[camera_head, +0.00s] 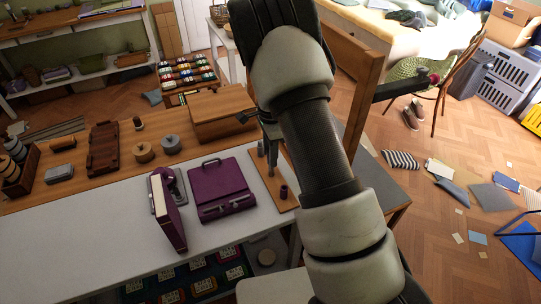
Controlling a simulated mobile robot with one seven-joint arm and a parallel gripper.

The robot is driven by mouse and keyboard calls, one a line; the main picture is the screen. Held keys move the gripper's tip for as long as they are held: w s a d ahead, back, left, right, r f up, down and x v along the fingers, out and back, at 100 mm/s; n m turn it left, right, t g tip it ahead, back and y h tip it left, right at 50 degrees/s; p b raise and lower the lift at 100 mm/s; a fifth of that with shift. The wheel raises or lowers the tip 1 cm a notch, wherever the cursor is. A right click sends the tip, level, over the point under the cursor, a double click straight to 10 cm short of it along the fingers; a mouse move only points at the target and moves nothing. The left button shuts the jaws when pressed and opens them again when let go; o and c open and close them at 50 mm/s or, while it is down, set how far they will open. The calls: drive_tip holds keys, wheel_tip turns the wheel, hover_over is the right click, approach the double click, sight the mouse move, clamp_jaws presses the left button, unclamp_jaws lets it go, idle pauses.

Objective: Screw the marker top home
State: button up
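A small dark purple cylinder (284,192), perhaps the marker or its top, stands near the front of a narrow wooden board (287,206). The board lies near the right end of the white worktop. My gripper (267,145) points down over the back part of this board, behind the cylinder and apart from it. Slim grey upright shapes show at the fingertips; I cannot tell fingers from a held part. My arm hides the area to the right. Whether the gripper is open or shut is too small to tell.
A purple case (221,190) and an upright purple binder-like bag (168,213) stand left of the board. A wooden box (222,112) and grey and tan rolls (171,144) sit behind. A wooden post (362,85) rises right of my arm. The worktop's front left (80,245) is clear.

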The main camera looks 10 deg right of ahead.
drive_tip(key=n+b, duration=0.1)
drive_tip(key=n, duration=0.5)
drive_tip(key=shift+s+f+b, duration=0.1)
drive_tip(key=shift+b, duration=0.3)
drive_tip(key=n+b, duration=0.1)
drive_tip(key=n, duration=0.4)
clamp_jaws()
drive_tip(key=m, duration=0.3)
drive_tip(key=shift+m+p, duration=0.55)
drive_tip(key=shift+m, duration=1.25)
